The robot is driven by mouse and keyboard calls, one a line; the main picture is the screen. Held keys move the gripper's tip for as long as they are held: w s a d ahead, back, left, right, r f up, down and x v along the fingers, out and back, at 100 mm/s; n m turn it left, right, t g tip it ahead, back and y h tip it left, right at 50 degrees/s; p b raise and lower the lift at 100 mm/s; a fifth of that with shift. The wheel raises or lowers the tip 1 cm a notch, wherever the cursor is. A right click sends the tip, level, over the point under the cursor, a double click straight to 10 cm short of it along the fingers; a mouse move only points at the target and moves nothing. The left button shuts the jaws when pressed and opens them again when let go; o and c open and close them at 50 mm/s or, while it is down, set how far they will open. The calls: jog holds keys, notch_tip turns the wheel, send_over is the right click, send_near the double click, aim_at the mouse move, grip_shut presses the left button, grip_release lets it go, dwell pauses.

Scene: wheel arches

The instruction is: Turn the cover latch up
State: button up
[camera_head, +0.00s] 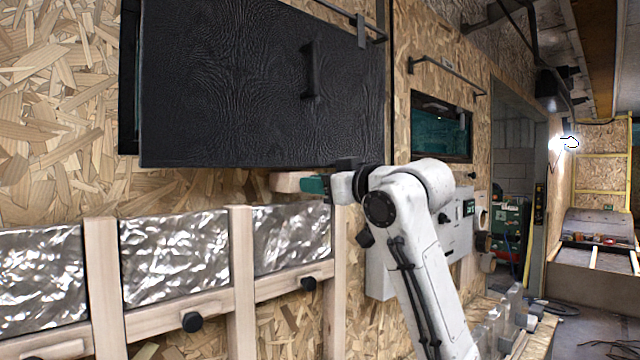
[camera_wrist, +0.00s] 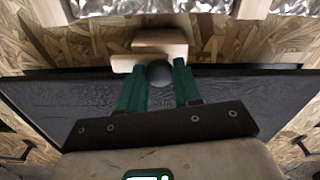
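The cover latch is a pale wooden piece (camera_head: 290,182) just under the lower edge of the black cover (camera_head: 250,80). In the wrist view, the latch's wood (camera_wrist: 160,42) and a dark round knob (camera_wrist: 158,73) show, with the cover's dark face (camera_wrist: 70,95) below them. My gripper (camera_head: 313,185) points left along the wall. In the wrist view, the green fingers of my gripper (camera_wrist: 162,68) are parted, one on each side of the knob. Little or no gap shows there, and I cannot tell whether they press on it. In the head view, my gripper hides part of the latch.
Below are silvery foil panels (camera_head: 175,255) behind wooden battens, with other dark knobs (camera_head: 192,322) on a rail. A smaller dark window (camera_head: 440,127) and a grey wall box (camera_head: 462,222) are to the right. A doorway opens farther right.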

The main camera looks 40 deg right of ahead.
jog(key=c, duration=0.5)
jog(key=shift+n, duration=0.4)
jog(key=n+b, duration=0.3)
jog(key=n, duration=1.4)
jog(key=shift+f+b, duration=0.2)
jog(key=shift+b, duration=0.2)
jog(key=shift+a, duration=0.1)
jog(key=o, duration=1)
jog(key=shift+r, duration=0.1)
